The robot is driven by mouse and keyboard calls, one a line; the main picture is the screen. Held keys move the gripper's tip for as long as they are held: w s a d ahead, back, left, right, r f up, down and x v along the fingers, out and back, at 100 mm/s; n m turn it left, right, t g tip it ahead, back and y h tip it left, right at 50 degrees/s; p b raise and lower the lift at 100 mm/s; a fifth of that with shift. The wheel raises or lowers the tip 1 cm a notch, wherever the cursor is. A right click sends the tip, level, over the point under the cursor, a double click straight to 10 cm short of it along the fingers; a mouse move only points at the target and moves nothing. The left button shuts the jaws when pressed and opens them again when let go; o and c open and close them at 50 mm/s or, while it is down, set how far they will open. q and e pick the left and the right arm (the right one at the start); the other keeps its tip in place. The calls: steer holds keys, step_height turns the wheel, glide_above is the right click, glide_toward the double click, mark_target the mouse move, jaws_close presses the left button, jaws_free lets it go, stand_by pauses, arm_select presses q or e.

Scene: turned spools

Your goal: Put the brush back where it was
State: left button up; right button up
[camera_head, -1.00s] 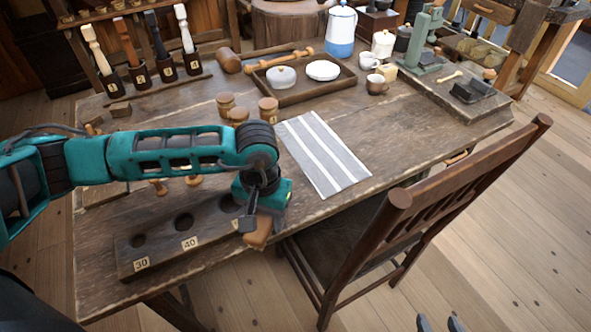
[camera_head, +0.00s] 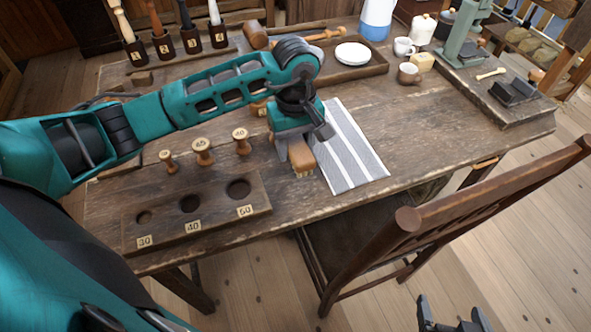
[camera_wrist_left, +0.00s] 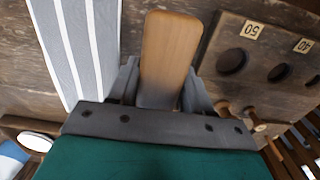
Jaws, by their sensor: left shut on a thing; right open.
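The brush (camera_head: 303,160) has a plain wooden block and pale bristles at its lower end in the head view. My left gripper (camera_head: 299,147) is shut on it, near the left edge of the striped cloth (camera_head: 352,155). In the left wrist view the brush's wooden back (camera_wrist_left: 170,50) stands out between the fingers, with the cloth (camera_wrist_left: 80,40) to its left and the holed board (camera_wrist_left: 215,60) to its right. Whether the brush touches the table is unclear.
The holed board (camera_head: 165,236), marked 30, 40 and 50, lies at the table's front left. Three wooden spools (camera_head: 203,151) stand behind it. A tray (camera_head: 365,70) with a white dish and a brown cup (camera_head: 409,73) are further back. A chair (camera_head: 440,200) stands in front.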

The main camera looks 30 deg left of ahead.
mark_target(296, 141)
arm_select(q)
step_height(296, 141, down, 9)
steer(key=shift+r, duration=0.1)
stand_by(0.3)
steer(key=shift+f+b, duration=0.2)
steer(key=shift+b, duration=0.15)
steer(key=o, duration=1)
steer(key=shift+r, duration=0.1)
steer(key=shift+r, duration=0.25)
step_height(296, 141, up, 12)
steer(key=shift+f, duration=0.15)
